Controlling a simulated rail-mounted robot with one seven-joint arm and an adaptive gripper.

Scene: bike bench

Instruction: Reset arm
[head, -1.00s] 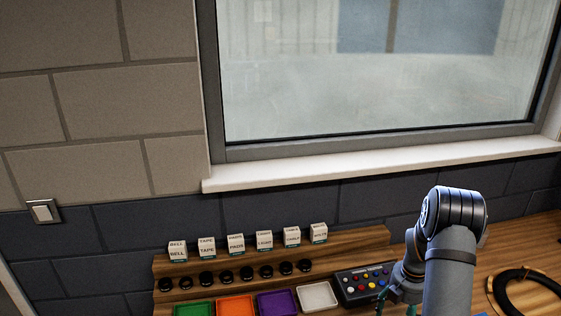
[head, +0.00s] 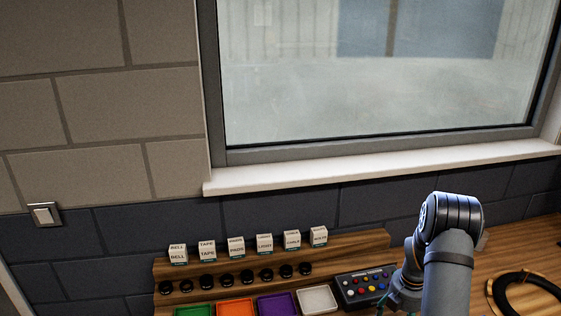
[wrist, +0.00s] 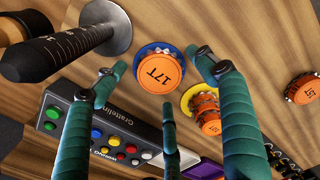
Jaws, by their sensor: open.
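My gripper (wrist: 160,75) has green padded fingers and is open in the wrist view. The fingers are spread with nothing held between them. An orange disc marked 17T (wrist: 160,74) with a blue rim shows between the fingertips, over the wooden bench; I cannot tell how far below it lies. In the head view my arm comes in at the lower right and the gripper is almost wholly hidden below the picture.
A black box with coloured buttons (head: 365,285) stands beside white (head: 317,299), purple (head: 277,304), orange (head: 236,308) and green trays. Labelled boxes line a wooden rack (head: 350,244). Orange 15T parts (wrist: 304,88) and a dark graduated post (wrist: 60,48) show in the wrist view.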

